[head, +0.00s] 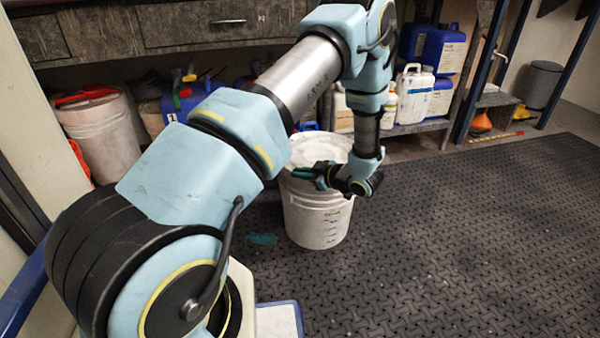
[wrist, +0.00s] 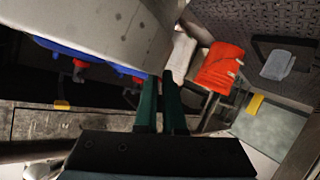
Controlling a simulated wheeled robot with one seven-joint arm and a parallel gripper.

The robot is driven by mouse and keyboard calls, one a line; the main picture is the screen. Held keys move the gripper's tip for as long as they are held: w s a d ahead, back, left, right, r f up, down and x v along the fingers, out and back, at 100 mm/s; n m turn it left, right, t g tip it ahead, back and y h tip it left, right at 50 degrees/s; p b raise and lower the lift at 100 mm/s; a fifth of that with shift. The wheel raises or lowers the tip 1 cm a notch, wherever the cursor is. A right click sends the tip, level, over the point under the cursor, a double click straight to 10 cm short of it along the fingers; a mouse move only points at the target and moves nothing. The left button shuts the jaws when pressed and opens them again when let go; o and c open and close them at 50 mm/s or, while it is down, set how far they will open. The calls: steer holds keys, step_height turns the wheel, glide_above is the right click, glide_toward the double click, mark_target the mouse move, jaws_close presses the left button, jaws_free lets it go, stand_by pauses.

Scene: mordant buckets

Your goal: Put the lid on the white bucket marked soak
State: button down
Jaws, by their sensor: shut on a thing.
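The white bucket (head: 318,220) stands on the dark floor mat, with dark marks on its side that I cannot read. A pale round lid (head: 320,147) shows at the bucket's top, partly hidden by my arm. I cannot tell whether it is seated on the rim. My gripper (head: 318,173) is at the near side of the bucket's top, shut on the lid's edge. In the wrist view the green fingers of my gripper (wrist: 160,105) meet the edge of a large pale, speckled surface, which looks like the lid (wrist: 100,35).
Another white bucket (head: 100,130) with a red item on top stands at the left. A low shelf behind holds blue containers (head: 440,48) and a white jug (head: 413,92). The mat (head: 460,230) is clear at the right. A teal patch (head: 262,239) lies left of the bucket.

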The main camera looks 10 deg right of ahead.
steer(key=shift+f+b, duration=0.35)
steer(key=shift+f, duration=0.35)
steer(key=c, duration=0.9)
jaws_free()
steer(key=shift+c, duration=0.2)
steer(key=p+v, duration=0.3)
steer(key=v, duration=0.7)
steer(key=shift+s+d, duration=0.2)
steer(key=shift+s, duration=0.1)
steer(key=shift+r, duration=0.15)
